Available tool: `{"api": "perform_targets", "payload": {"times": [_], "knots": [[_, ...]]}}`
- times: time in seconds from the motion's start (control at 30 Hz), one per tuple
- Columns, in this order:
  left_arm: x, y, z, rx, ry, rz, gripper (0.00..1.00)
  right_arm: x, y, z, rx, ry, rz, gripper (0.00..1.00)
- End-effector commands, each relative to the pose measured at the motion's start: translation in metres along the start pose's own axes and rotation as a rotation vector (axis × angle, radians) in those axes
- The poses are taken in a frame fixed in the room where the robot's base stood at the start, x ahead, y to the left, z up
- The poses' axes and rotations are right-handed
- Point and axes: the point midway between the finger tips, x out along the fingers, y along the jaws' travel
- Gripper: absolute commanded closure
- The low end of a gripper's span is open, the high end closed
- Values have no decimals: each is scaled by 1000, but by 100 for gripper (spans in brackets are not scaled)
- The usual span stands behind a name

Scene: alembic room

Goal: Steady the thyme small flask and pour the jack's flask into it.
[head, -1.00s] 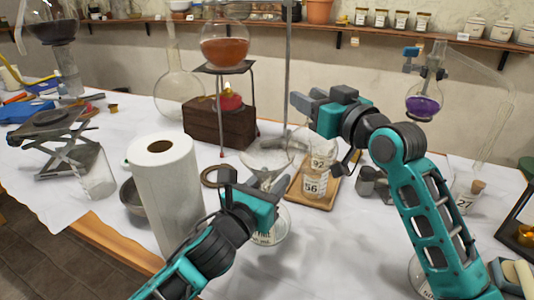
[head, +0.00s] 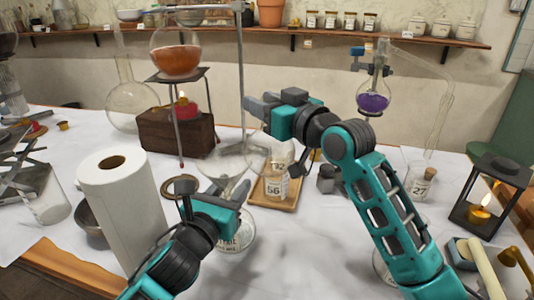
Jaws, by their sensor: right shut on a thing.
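The thyme small flask (head: 238,240) stands on the white cloth, partly hidden behind my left gripper (head: 213,188). My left gripper has its fingers spread at the flask's upper part; I cannot tell whether they touch it. My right gripper (head: 258,122) is shut on a clear glass vessel, which I take for the jack's flask (head: 232,160). This glass hangs above the thyme flask and looks tilted. Its mouth and contents are hard to make out. The lab jack (head: 22,180) at the left edge has no flask visible on it.
A paper towel roll (head: 122,215) stands left of my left gripper, by a dark bowl (head: 90,228). A wooden tray (head: 290,203) holds numbered jars (head: 274,186) close behind. A tripod with an orange flask (head: 176,58), a purple flask (head: 373,100) and a lantern (head: 488,195) stand around.

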Motion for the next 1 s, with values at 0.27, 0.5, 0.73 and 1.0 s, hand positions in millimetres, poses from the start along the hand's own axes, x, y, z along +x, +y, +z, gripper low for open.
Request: {"api": "perform_targets", "payload": {"times": [0.27,0.5,0.73,1.0], "knots": [[0,0,0,0,0,0,94,0,0,-1,0,2,0,100],[0,0,0,0,0,0,50,0,0,-1,0,2,0,100],[0,0,0,0,0,0,29,0,0,-1,0,2,0,100],[-2,0,0,0,0,0,29,0,0,-1,0,2,0,100]]}}
